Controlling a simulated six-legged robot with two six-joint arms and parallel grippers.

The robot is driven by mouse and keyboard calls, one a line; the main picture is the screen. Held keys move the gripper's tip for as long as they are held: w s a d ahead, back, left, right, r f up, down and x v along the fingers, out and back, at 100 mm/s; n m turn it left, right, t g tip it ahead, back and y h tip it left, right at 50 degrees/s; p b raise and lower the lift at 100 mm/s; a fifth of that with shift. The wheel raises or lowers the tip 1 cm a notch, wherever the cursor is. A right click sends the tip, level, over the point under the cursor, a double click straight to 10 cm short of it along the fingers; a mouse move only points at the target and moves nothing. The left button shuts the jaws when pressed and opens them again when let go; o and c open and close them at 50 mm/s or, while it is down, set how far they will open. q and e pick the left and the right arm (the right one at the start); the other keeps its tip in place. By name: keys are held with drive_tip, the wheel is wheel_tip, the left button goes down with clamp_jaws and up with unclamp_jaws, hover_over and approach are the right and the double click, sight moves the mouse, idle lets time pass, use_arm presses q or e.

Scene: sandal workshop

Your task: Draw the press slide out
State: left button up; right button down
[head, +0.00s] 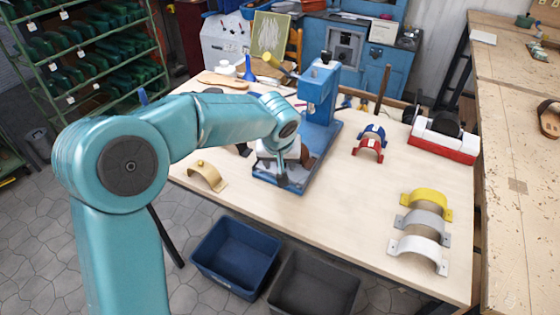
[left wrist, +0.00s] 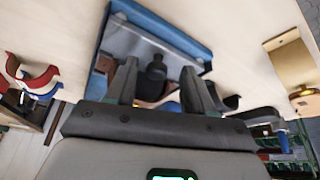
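The blue press (head: 321,95) stands on the wooden table, its blue base (head: 318,160) reaching toward the front edge. My left gripper (head: 282,165) points down over the front of this base and hides much of the slide there. In the left wrist view, the grey slide plate (left wrist: 128,42) lies in its blue surround, with a dark upright knob (left wrist: 156,70) on it. The fingers of my left gripper (left wrist: 158,66) are apart, one on each side of the knob, with a visible gap to each. My right gripper is in no view.
A gold strap piece (head: 207,177) lies left of the press. Red (head: 369,144) and blue arches lie to its right; yellow (head: 430,198), grey and white ones lie farther right. Blue (head: 235,252) and dark bins (head: 313,285) stand below the front edge.

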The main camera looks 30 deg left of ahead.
use_arm(q)
drive_tip(key=shift+w+f, duration=0.15)
drive_tip(key=shift+w, duration=0.15)
drive_tip(key=v, duration=1.6)
drive_tip(key=shift+r, duration=0.25)
drive_tip(key=shift+s, duration=0.2)
